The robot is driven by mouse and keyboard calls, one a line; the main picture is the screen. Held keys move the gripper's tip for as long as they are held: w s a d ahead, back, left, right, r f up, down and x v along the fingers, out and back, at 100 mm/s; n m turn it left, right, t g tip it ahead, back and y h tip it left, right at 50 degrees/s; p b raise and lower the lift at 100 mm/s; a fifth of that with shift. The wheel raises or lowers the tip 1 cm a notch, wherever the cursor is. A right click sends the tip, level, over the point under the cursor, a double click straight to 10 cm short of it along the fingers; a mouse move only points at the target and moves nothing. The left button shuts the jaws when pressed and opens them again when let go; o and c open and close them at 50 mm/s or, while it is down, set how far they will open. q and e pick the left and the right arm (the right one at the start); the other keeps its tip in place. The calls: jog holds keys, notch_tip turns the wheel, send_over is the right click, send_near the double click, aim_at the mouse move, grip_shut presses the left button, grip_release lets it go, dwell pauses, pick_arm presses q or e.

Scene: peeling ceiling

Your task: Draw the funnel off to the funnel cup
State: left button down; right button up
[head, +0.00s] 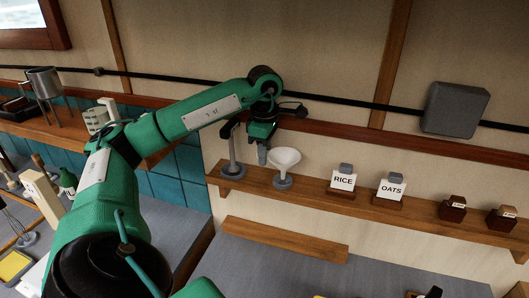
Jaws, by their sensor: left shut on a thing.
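The white funnel (285,158) is at the left part of the wooden wall shelf, its wide mouth up. Its spout points down at a small grey round base (283,182); I cannot tell whether the two touch. My left gripper (262,156) reaches in from the left, pointing down, and is shut on the funnel's left side. A grey metal cup-like vessel (43,82) stands on the far left shelf; I cannot tell whether it is the funnel cup. My right gripper is not in view.
A grey upright stand (233,150) is close left of the funnel. Jars labelled RICE (343,181) and OATS (390,189) and small brown boxes (452,209) stand to the right along the shelf (320,193). The grey counter (255,265) below is largely clear.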

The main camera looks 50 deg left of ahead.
pick_arm(q)
jog(key=shift+f+b, duration=0.45)
jog(key=shift+f, duration=0.2)
jog(key=shift+f+b, duration=0.3)
jog(key=shift+f, duration=0.05)
jog(key=c, duration=1.2)
grip_release()
notch_tip(320, 180, up, 12)
jog(key=p, duration=0.8)
jog(key=shift+p, duration=0.4)
jog(key=shift+r+b, duration=0.3)
jog(key=shift+r, duration=2.6)
